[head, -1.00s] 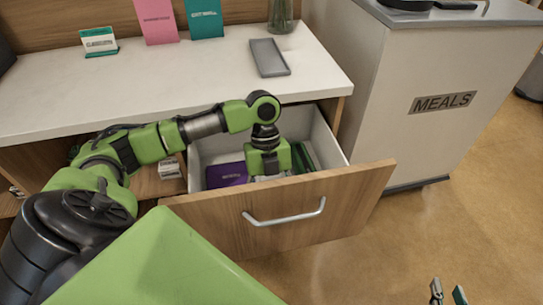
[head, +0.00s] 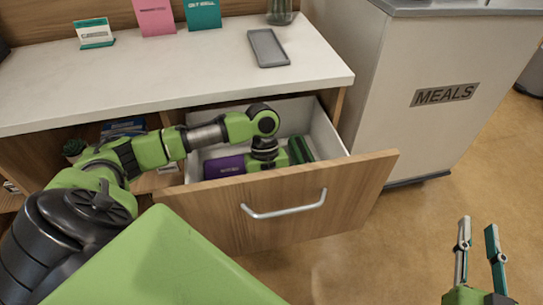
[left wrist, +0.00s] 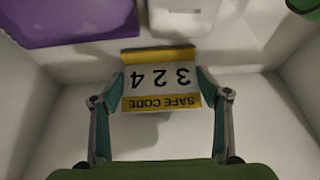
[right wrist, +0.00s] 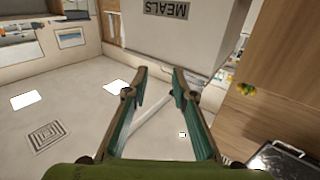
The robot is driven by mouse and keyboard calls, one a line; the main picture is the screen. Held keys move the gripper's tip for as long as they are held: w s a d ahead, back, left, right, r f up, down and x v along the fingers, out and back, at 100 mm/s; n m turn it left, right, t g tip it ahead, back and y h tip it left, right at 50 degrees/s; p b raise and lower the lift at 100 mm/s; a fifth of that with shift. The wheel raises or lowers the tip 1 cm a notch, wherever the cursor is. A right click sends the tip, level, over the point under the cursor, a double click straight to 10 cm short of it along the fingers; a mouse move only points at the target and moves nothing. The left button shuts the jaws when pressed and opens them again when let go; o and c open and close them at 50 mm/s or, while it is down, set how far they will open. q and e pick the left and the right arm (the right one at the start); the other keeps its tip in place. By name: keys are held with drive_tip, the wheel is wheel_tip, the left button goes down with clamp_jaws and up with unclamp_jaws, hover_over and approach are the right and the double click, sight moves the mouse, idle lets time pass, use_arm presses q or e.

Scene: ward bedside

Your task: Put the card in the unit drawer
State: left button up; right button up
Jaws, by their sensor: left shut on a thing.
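The unit drawer (head: 345,205) is pulled open under the white counter. My left arm reaches over its side, and the left gripper is down inside it, its fingers hidden by the drawer front in the head view. In the left wrist view my left gripper (left wrist: 160,80) is shut on the card (left wrist: 160,101), a white card with yellow bands reading SAFE CODE and 324. It is upside down in that view, over the pale drawer floor. My right gripper (head: 478,247) is open and empty, low at the right over the floor.
A purple box (head: 224,167) lies in the drawer left of my left gripper, and a green item (head: 301,149) lies to its right. A grey tray (head: 267,47) and standing cards are on the counter. The MEALS cabinet (head: 420,135) stands right of the drawer.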

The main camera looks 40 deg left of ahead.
use_arm(q)
drive_tip(key=o, duration=1.1)
drive_tip(key=shift+f, duration=0.15)
drive_tip(key=shift+c, duration=0.2)
use_arm(e)
drive_tip(key=shift+f, duration=0.1)
use_arm(q)
drive_tip(key=shift+r, duration=0.3)
drive_tip(key=p+v, duration=0.4)
drive_tip(key=v, duration=0.7)
drive_tip(key=shift+a+r, duration=0.15)
drive_tip(key=shift+r, duration=0.15)
use_arm(e)
drive_tip(key=s+d+f+g+h, duration=0.1)
drive_tip(key=s+d+f+g, duration=0.1)
drive_tip(key=s+f+g, duration=0.3)
drive_tip(key=s+d+f+g+h, duration=0.1)
drive_tip(key=s+d+f+g, duration=0.2)
drive_tip(key=f, duration=0.8)
drive_tip(key=shift+s+d+f+m+g+h, duration=0.15)
drive_tip(key=shift+s+f+m+g+h, duration=0.2)
drive_tip(key=shift+s+g, duration=1.15)
use_arm(q)
drive_tip(key=shift+w, duration=0.1)
use_arm(e)
drive_tip(key=shift+s, duration=0.2)
